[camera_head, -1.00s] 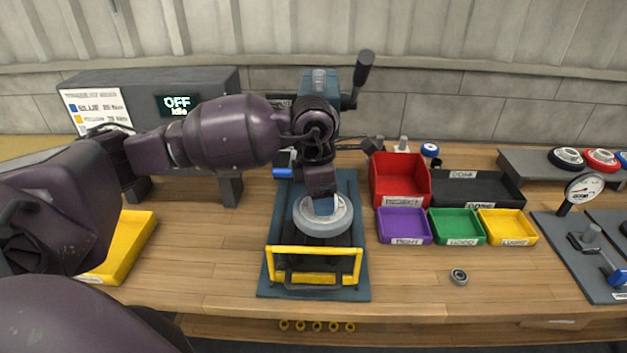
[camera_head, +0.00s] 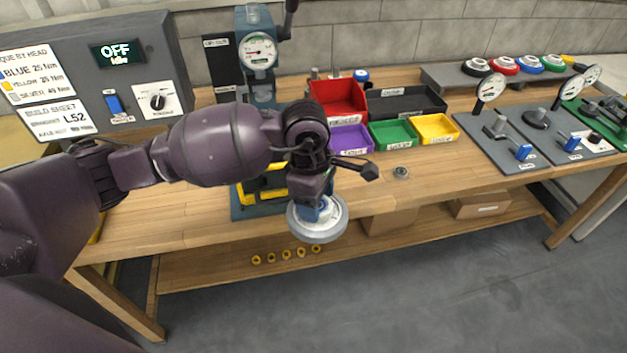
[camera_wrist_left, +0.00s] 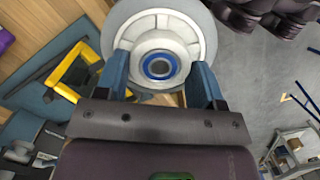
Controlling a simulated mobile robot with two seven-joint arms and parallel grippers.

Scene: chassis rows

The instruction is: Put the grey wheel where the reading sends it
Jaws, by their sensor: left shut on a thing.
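The grey wheel (camera_head: 318,222) is held by my left gripper (camera_head: 312,212) in front of the bench's front edge, above the floor. In the left wrist view the wheel (camera_wrist_left: 128,48) shows its pale hub with a blue ring, between the two blue fingers of the gripper (camera_wrist_left: 160,85). A dial gauge (camera_head: 258,50) stands on the dark press (camera_head: 262,92) at the back; its exact reading is too small to tell. The red bin (camera_head: 338,97), black bin (camera_head: 405,102), purple bin (camera_head: 350,139), green bin (camera_head: 393,133) and yellow bin (camera_head: 437,128) carry labels that are hard to read. My right gripper is not seen.
A grey control box (camera_head: 150,60) reads OFF, Idle. A small dark ring part (camera_head: 401,172) lies on the bench. Gauge fixtures (camera_head: 510,145) fill the right side. A shelf (camera_head: 485,67) holds several coloured wheels. Cardboard boxes (camera_head: 480,205) sit below the bench.

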